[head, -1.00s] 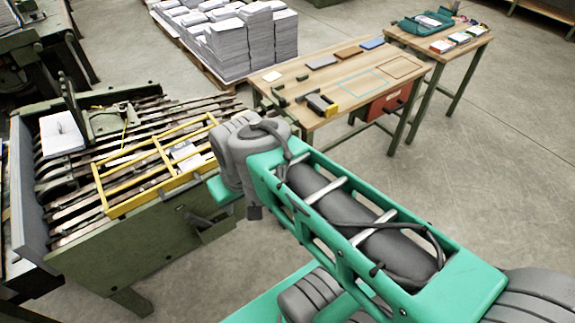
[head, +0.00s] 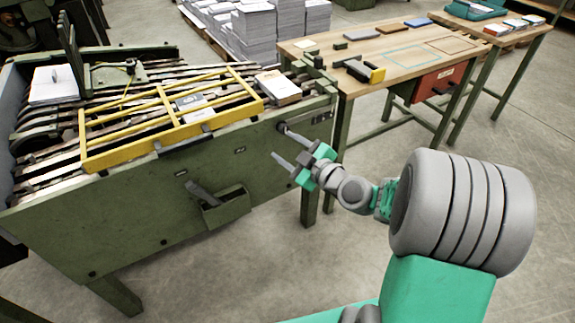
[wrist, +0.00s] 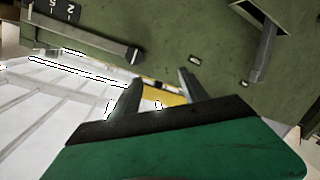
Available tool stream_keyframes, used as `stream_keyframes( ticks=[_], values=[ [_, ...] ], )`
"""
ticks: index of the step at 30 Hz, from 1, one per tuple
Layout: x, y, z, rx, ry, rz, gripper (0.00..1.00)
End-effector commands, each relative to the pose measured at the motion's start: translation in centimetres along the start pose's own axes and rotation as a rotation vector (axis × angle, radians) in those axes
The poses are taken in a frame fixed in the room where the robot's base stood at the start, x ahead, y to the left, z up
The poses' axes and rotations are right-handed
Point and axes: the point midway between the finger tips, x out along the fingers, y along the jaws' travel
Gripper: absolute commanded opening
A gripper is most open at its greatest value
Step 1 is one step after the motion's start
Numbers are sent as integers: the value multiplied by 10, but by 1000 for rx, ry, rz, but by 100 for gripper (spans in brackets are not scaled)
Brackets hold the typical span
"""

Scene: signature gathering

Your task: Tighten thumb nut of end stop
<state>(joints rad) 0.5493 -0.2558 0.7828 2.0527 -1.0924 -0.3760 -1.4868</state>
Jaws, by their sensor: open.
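My gripper (head: 278,142) is open and empty in front of the green front panel of the gathering machine (head: 130,215), near its right end. Its two fingers (wrist: 160,80) also show in the wrist view, spread apart with nothing between them. A dark bar with a rounded end (wrist: 95,40) is fixed to the green panel beside the fingers in the wrist view, apart from them. I cannot make out which part is the end stop or its thumb nut. A green upright bracket (head: 72,48) stands at the machine's back left.
A yellow frame (head: 165,108) lies over the machine's rails. A paper stack (head: 278,88) lies at its right end, another (head: 55,83) at the left. A lever (head: 205,197) juts from the front panel. A wooden table (head: 395,60) stands behind on the right.

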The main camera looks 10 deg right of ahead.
Motion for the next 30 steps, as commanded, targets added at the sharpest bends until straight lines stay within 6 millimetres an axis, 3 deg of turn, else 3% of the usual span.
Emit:
stream_keyframes(
  ticks=[1, 4, 8, 19, 28, 30],
  values=[
    [0, -2, 29, -16, 21, 72, 52],
    [-6, 15, 40, -52, 46, 175, 52],
    [0, 25, 37, -67, 55, 208, 52],
    [62, 37, 32, -68, 55, 203, 52],
    [68, 39, 32, -66, 53, 205, 52],
    [68, 39, 32, -66, 53, 205, 47]
  ],
)
